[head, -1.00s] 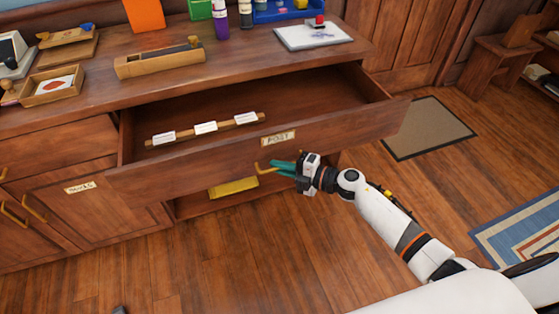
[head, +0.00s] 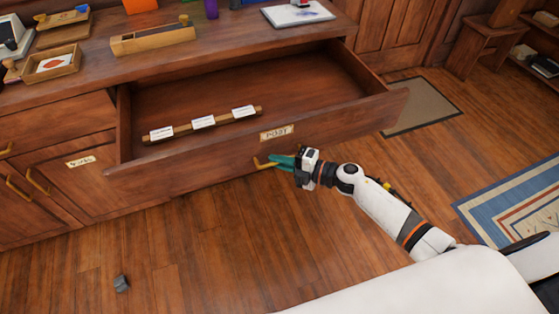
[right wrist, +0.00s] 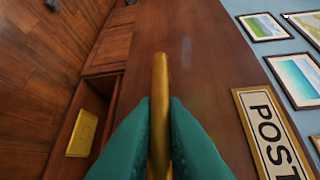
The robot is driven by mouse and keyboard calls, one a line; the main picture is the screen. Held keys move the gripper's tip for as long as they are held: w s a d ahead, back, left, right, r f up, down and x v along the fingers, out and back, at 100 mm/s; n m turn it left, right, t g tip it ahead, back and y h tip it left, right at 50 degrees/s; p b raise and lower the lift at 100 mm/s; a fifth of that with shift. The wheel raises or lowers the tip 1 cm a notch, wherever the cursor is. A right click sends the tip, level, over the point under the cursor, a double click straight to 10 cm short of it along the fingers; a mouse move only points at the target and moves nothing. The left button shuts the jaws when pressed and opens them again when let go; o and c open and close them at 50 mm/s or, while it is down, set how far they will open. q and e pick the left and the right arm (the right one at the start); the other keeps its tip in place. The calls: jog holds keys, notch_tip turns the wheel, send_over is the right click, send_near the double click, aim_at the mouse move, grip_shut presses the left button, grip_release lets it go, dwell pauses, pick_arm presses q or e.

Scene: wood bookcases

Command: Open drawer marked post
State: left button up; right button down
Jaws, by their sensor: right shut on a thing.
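The drawer marked POST (head: 215,165) stands well out from the wooden cabinet in the head view. Its label (head: 276,132) is on the front, and the label also shows large in the right wrist view (right wrist: 272,135). Inside lies a wooden strip with several white tags (head: 203,122); the rest of the drawer floor is bare. My right gripper (head: 278,162) is shut on the brass handle (head: 263,163). In the right wrist view the teal fingers (right wrist: 160,125) press on both sides of the brass handle (right wrist: 160,75). My left gripper is not in view.
The cabinet top (head: 225,45) holds a long wooden box (head: 153,38), a small tray (head: 52,64) and a white pad (head: 297,14). A small grey object (head: 121,284) lies on the floor. The floor in front of the drawer is mostly clear. Mats lie at right.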

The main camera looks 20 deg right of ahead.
jog(key=c, duration=1.5)
grip_release()
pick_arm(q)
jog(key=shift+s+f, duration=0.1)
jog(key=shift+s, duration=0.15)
pick_arm(e)
jog(key=v, duration=1.2)
